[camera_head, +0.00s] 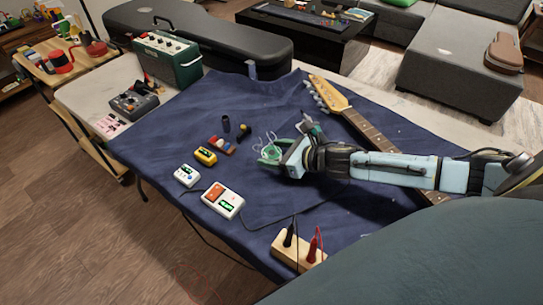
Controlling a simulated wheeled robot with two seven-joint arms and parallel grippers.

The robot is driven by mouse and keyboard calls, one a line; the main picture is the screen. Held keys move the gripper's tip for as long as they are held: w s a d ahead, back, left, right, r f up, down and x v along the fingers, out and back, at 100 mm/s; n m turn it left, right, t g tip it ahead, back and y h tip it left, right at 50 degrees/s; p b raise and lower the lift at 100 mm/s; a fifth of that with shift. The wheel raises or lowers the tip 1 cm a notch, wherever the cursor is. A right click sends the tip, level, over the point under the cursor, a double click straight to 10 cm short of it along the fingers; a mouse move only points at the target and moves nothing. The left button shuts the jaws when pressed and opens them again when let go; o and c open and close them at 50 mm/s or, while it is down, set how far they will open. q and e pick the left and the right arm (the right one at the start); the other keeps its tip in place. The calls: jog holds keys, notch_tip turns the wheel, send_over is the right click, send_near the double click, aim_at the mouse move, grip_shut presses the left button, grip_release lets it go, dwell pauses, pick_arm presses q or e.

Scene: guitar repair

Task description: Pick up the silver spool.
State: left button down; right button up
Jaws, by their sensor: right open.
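My right arm reaches in from the right over the blue cloth (330,215). My right gripper (279,148) is open and points left, low over the middle of the cloth. Thin pale wire loops (267,141) show right at its fingertips. I cannot clearly make out a silver spool; the gripper may cover it, and I cannot tell whether the loops belong to it. Nothing is clearly held between the fingers. My left gripper is not in view.
A guitar neck (368,128) lies behind my arm. A wooden block (298,250) with probes stands at the front edge.

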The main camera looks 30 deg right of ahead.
jog(key=shift+w+a+f, duration=0.25)
jog(key=shift+w+a, duration=0.05)
jog(key=shift+w, duration=0.2)
jog(key=shift+c, duration=0.2)
jog(key=c, duration=0.9)
